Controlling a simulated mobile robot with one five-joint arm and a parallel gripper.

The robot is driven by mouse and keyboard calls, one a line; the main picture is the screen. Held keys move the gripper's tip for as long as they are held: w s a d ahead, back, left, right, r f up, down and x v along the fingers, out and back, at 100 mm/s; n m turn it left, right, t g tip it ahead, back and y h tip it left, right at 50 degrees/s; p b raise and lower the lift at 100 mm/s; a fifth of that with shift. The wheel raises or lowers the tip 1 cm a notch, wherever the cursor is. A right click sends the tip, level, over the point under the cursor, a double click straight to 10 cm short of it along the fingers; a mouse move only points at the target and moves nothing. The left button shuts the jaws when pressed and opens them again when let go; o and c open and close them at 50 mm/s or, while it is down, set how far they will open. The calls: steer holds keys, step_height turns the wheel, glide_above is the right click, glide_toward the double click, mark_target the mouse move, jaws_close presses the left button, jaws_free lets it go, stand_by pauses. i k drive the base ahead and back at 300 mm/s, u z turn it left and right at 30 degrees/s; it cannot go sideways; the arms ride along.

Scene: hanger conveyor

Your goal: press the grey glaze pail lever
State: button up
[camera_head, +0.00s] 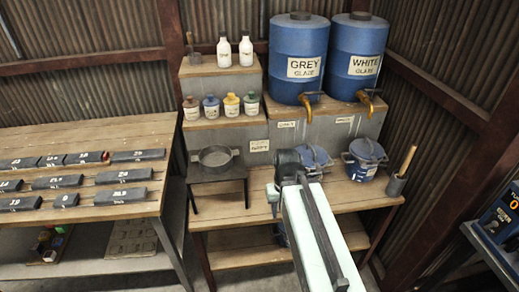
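A blue drum (298,58) labelled GREY GLAZE stands on a grey block at the back, with a brass tap (307,106) at its front. Below this tap, a blue lidded pail (318,160) sits on the wooden bench, partly hidden by my arm. I cannot make out a lever on it clearly. A second blue pail (364,160) stands to its right, under the tap of the WHITE GLAZE drum (357,50). The dark end of my arm, with my gripper (287,162), is just left of the nearer pail in the picture. Its fingers cannot be made out, nor whether it touches the pail.
A grey pan (215,158) sits on a small stand left of my arm. Small jars (211,106) and white bottles (246,51) stand on stepped blocks behind. A cup with a wooden handle (398,180) stands at the bench's right end. A table (90,222) with dark blocks is at left.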

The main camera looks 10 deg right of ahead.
mark_target(318, 167)
steer(key=u, duration=1.15)
steer(key=k, duration=2.05)
steer(key=z, duration=1.2)
steer(key=i, duration=1)
steer(key=u, duration=0.05)
